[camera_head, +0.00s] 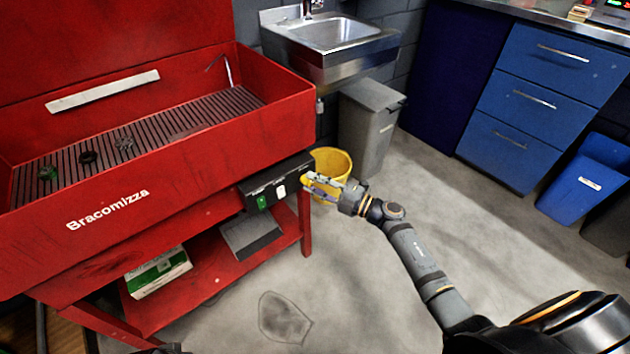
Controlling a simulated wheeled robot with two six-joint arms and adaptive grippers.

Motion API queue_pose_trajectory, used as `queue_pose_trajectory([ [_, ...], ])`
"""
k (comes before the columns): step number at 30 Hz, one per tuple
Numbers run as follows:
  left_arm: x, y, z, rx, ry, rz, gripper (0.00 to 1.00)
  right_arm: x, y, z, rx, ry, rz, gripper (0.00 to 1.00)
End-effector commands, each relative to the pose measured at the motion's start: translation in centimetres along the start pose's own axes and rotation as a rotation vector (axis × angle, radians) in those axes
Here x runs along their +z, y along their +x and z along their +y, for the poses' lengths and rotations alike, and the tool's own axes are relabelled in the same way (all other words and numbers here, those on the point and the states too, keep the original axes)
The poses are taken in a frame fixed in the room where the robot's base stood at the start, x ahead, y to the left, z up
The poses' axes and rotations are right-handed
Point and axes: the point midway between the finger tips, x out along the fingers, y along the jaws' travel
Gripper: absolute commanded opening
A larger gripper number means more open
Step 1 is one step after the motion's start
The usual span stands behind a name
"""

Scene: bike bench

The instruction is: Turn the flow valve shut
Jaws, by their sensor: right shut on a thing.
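A red parts washer (190,185) marked "Bracomizza" stands at the left. A black control box (272,188) with a green switch (262,202) and a white switch (281,191) is on its front, near the right corner. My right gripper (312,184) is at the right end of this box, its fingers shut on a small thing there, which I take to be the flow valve. The fingers mostly hide the valve, and only a bit of yellow (304,178) shows at their tips. How far it is turned cannot be seen.
A yellow bucket (332,163) stands just behind my right gripper. A grey bin (368,125) and a steel sink (335,38) are behind it. Blue drawers (530,105) and a blue bin (583,180) are at the right. The concrete floor (480,230) between is clear.

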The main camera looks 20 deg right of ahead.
Motion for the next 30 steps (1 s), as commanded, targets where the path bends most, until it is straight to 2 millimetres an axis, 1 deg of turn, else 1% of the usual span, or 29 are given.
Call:
queue_pose_trajectory([
  [1, 0.0, -0.23, -0.04, -0.002, 0.0, -0.005, 0.34, 0.03, 0.05, 0.29, 0.0, -0.008, -0.001, 0.0],
  [16, 0.07, -0.34, -0.11, -0.005, 0.0, -0.013, 0.34, 0.05, 0.06, 0.22, -0.005, -0.021, -0.002, 0.0],
  [17, 0.07, -0.34, -0.11, -0.005, 0.0, -0.013, 0.34, 0.05, 0.06, 0.23, -0.005, -0.021, -0.002, 0.32],
  [21, 0.06, -0.34, -0.11, -0.005, 0.0, -0.013, 0.34, 0.03, 0.04, 0.17, -0.006, -0.02, -0.002, 0.5],
  [30, 0.05, -0.33, -0.14, -0.006, -0.001, -0.013, 0.34, 0.02, -0.16, 0.04, -0.008, -0.02, -0.002, 0.5],
])
